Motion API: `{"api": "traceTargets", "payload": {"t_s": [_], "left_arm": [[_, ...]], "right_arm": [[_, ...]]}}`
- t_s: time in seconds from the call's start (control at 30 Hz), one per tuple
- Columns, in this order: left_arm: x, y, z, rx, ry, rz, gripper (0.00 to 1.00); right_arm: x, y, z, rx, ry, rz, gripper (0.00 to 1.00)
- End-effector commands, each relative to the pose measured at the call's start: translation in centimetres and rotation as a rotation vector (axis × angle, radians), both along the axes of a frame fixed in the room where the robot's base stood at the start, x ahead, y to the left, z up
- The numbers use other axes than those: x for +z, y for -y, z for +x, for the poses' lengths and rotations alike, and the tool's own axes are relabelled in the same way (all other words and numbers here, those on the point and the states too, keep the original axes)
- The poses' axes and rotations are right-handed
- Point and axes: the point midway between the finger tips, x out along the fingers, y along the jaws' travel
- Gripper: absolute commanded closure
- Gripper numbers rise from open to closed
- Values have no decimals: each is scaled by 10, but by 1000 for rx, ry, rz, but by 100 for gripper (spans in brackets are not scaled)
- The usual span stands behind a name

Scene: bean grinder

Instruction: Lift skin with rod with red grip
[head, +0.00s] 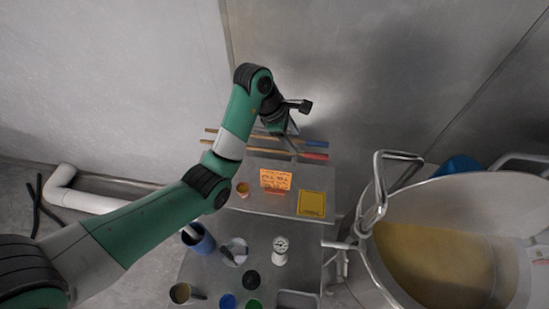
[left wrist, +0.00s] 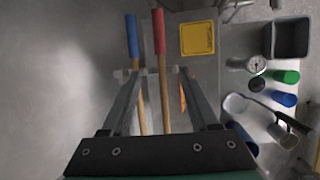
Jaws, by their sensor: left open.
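The rod with the red grip (head: 314,156) lies at the metal wall above the shelf, its tan shaft running left. In the left wrist view its red grip (left wrist: 158,31) points up and its shaft passes between the fingers. My left gripper (head: 294,128) is open at the rods; in the left wrist view its fingers (left wrist: 160,74) stand apart on both sides of the red-gripped rod, and I cannot tell whether they touch it. A large metal pot (head: 520,187) at the right holds a tan-yellow surface (head: 440,262); a separate skin cannot be made out. My right gripper is not in view.
A second rod with a blue grip (head: 316,143) lies alongside, close to the left finger in the wrist view. A yellow sign (head: 312,204) and orange note (head: 275,180) are near the shelf. A gauge (head: 280,246) and several cups stand lower. A metal handle (head: 383,185) rises beside the pot.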

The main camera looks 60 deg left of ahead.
Motion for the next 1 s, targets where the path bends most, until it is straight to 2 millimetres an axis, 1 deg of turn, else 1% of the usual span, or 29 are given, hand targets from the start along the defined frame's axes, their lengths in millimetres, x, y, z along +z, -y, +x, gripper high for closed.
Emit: {"api": "traceTargets", "payload": {"t_s": [0.03,0.1,0.2,0.4,0.47,0.53,0.57,0.6,0.7,0.8,1.0], "left_arm": [[-17,1,3,-1,2,0,39],[-22,2,7,-2,2,1,39],[-25,3,10,-2,2,1,39],[-24,4,11,-1,1,0,39],[-31,5,13,-2,2,0,39],[-42,7,17,-2,0,0,39],[-45,8,19,-2,0,-2,39],[-46,10,22,-2,-3,-2,39],[-61,12,29,-1,-2,-2,39],[-68,13,32,-1,0,-1,39],[-68,13,33,-1,2,-1,39]], "right_arm": [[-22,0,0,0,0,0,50],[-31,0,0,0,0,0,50],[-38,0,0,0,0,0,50],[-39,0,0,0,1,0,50],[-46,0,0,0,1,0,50],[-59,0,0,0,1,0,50],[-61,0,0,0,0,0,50],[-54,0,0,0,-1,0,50],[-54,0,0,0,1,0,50],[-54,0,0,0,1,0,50],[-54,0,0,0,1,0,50]]}}
